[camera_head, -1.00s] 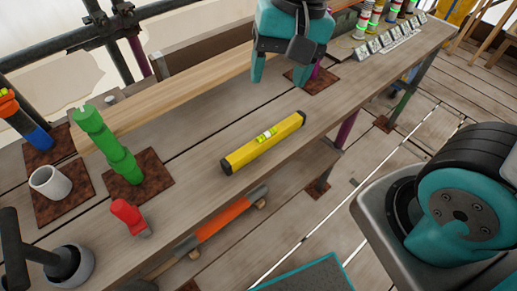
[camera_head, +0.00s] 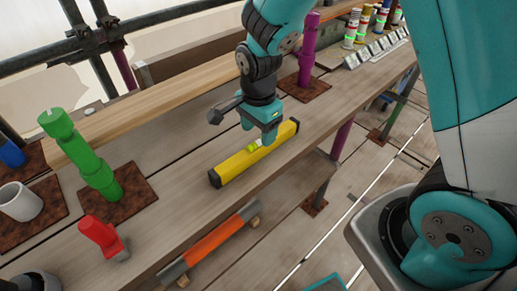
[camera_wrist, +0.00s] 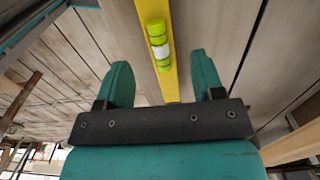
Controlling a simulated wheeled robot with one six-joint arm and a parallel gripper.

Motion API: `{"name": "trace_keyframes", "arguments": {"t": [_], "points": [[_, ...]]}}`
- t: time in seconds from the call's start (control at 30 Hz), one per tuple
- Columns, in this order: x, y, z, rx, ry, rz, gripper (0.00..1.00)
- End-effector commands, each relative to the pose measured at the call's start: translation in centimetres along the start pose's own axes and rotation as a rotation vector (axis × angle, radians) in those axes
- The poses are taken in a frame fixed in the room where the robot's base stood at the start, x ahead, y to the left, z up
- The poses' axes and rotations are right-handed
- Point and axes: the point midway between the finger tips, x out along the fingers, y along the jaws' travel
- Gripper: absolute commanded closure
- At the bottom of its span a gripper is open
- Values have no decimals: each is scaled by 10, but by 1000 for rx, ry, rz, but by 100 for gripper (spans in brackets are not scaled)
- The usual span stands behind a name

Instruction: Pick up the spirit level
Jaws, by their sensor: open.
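The yellow spirit level (camera_head: 238,165) with black end caps lies on the plank bench, slanting up to the right. Its green vial is partly hidden by my gripper. My gripper (camera_head: 258,141) is above the level, near its middle and right half. In the wrist view my gripper (camera_wrist: 160,80) has its two teal fingers apart, with the yellow level (camera_wrist: 172,68) and its green vial (camera_wrist: 158,38) running between and beyond them. Nothing is held. I cannot tell how far the fingertips are above the level.
A red object (camera_head: 103,238) and a green post (camera_head: 88,160) stand to the left, with a white cup (camera_head: 20,202) further left. A purple post (camera_head: 306,50) stands behind my gripper. An orange-handled tool (camera_head: 215,240) lies lower, below the bench's front edge.

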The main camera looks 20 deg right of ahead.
Motion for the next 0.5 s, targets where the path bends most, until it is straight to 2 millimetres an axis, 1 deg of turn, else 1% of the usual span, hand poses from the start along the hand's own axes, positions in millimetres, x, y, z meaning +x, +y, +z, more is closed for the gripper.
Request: {"name": "trace_keyframes", "arguments": {"t": [0.03,0.17,0.23,0.4,0.5], "points": [[5,1,0,0,0,3,38],[12,0,0,-1,0,1,38],[20,0,0,-1,-1,4,38],[47,0,1,-1,-1,4,38],[58,-1,1,-1,-1,2,38]]}}
